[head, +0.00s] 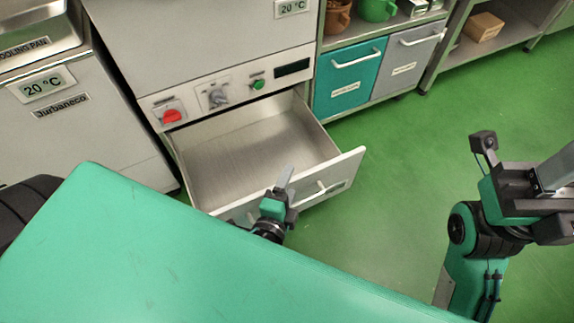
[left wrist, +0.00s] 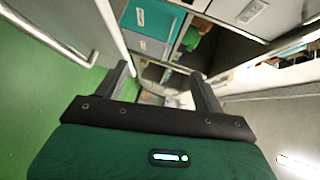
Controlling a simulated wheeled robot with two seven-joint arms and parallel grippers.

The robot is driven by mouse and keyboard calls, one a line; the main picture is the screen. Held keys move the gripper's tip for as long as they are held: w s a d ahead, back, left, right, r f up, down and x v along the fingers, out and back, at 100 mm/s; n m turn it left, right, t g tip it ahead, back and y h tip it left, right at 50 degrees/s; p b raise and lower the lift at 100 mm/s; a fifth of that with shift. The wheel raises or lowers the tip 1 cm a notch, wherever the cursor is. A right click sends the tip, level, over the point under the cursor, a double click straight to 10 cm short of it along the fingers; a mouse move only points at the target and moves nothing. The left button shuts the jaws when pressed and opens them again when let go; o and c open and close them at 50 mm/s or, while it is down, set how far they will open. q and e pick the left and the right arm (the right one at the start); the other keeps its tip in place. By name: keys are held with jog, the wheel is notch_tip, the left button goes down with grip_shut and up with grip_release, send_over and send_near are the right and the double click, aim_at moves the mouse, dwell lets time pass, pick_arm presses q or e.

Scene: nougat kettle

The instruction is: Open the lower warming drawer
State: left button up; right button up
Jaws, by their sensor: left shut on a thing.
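The lower warming drawer (head: 250,150) is pulled well out of the cabinet, and its tray looks empty. Its white front carries a pale bar handle (head: 322,190). My left gripper (head: 281,192) is at the drawer front, left of the handle's middle, and is shut on part of the drawer. One finger rises above the front's top edge. The exact contact is hidden. In the left wrist view the fingers (left wrist: 165,88) are near the front panel's edge (left wrist: 112,35). My right gripper (head: 500,165) is over the floor at the right, away from the drawer; its jaw opening is unclear.
A control panel (head: 228,90) with a red knob is above the drawer. A teal bin (head: 347,76) and a grey bin (head: 412,54) stand to its right. A green surface (head: 170,260) fills the lower left. Green floor (head: 410,140) is clear right of the drawer.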

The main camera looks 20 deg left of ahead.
pick_arm(q)
jog(key=shift+t, duration=0.3)
notch_tip(320, 180, up, 5)
jog(key=shift+a+f, duration=0.1)
jog(key=c, duration=0.4)
jog(key=shift+r+p, duration=0.45)
jog(key=shift+p, duration=0.1)
